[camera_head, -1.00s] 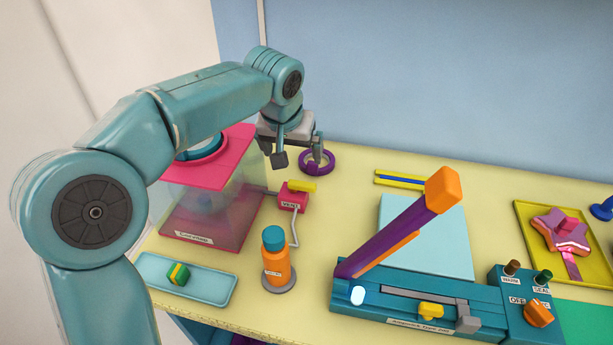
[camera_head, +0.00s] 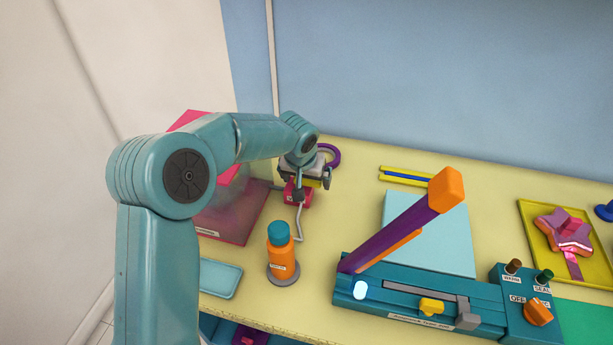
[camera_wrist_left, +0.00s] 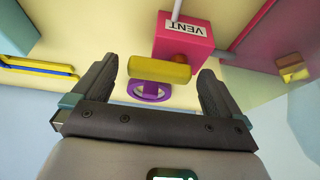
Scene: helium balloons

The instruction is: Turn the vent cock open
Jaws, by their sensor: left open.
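The vent cock is a red block marked VENT (camera_head: 292,193) with a yellow handle on it. In the left wrist view the red block (camera_wrist_left: 183,38) and the yellow handle (camera_wrist_left: 158,71) show clearly. My left gripper (camera_head: 312,187) is over the block and hides most of the handle in the head view. In the left wrist view the gripper (camera_wrist_left: 158,80) is open. The handle lies crosswise between its two fingers, with a gap at each end. I cannot tell how far the fingers reach down past it. My right gripper is not in view.
An orange bottle with a teal cap (camera_head: 281,255) stands in front of the vent. A purple ring (camera_head: 330,154) lies behind it. A clear box with a pink top (camera_head: 230,215) is to the left, partly behind my arm. The sealer with its raised purple lever (camera_head: 400,235) stands to the right.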

